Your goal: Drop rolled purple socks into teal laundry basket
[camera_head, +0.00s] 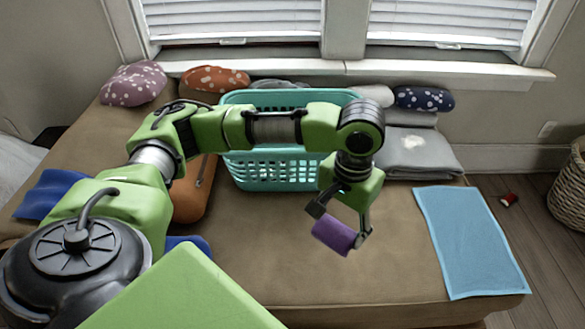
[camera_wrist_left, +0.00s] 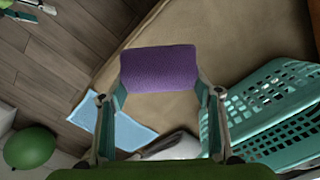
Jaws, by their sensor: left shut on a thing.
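The rolled purple socks (camera_head: 333,231) are held between the fingers of my left gripper (camera_head: 338,222), above the brown cushioned seat. They also show in the left wrist view (camera_wrist_left: 159,69), spanning the gap between the two fingertips (camera_wrist_left: 160,85). The teal laundry basket (camera_head: 270,170) stands on the seat behind my left arm, which hides part of its upper side. In the left wrist view the basket (camera_wrist_left: 270,105) is at the right, apart from the socks. My right gripper is not in view.
A light blue cloth (camera_head: 468,240) lies flat on the seat's right. Grey folded fabric (camera_head: 410,150) sits right of the basket. A dotted orange bundle (camera_head: 214,80) and a dotted mauve one (camera_head: 133,84) lie at the back left. The front middle of the seat (camera_head: 350,285) is clear.

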